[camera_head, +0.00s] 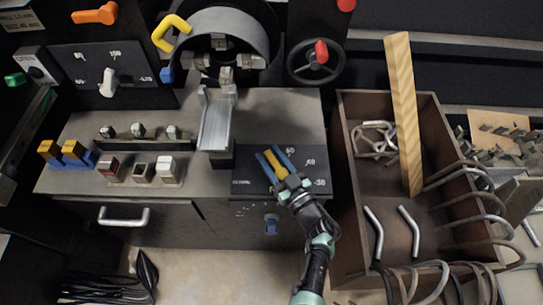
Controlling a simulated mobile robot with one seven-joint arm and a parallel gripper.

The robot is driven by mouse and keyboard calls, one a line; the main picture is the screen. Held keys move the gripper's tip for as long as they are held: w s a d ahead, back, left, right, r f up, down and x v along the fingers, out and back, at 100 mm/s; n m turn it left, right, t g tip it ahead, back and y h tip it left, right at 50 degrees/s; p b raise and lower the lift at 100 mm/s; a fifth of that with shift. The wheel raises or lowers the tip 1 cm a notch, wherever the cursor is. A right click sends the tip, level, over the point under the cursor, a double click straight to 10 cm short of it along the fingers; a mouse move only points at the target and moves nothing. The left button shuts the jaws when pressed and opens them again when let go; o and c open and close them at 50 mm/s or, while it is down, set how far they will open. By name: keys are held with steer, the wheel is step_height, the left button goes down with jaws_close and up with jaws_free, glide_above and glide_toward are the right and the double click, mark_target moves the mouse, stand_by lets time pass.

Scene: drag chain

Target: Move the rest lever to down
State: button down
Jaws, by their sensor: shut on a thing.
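A yellow lever (273,164), which looks like the rest lever, is on a dark plate (244,176) with white angle marks, such as 60 and -30, at the right of the grey bench. My gripper (270,160) reaches up from the bottom of the view, with its blue fingers on either side of the yellow lever. It is shut on the lever, which points up and to the left. The fingers and wrist hide the lever's base and part of the plate. A silver channel-shaped rest (216,120) stands just behind and left of the plate.
A brown wooden box (345,190) with a wooden stick and bent metal rods stands close right of my arm. A handwheel (314,62) is behind. Small blocks (140,171) sit on the bench at left. A drawer handle (124,216) sticks out in front.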

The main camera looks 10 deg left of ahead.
steer(key=c, duration=0.7)
jaws_free()
steer(key=p+v, duration=0.3)
steer(key=v, duration=1)
steer(key=shift+c, duration=0.2)
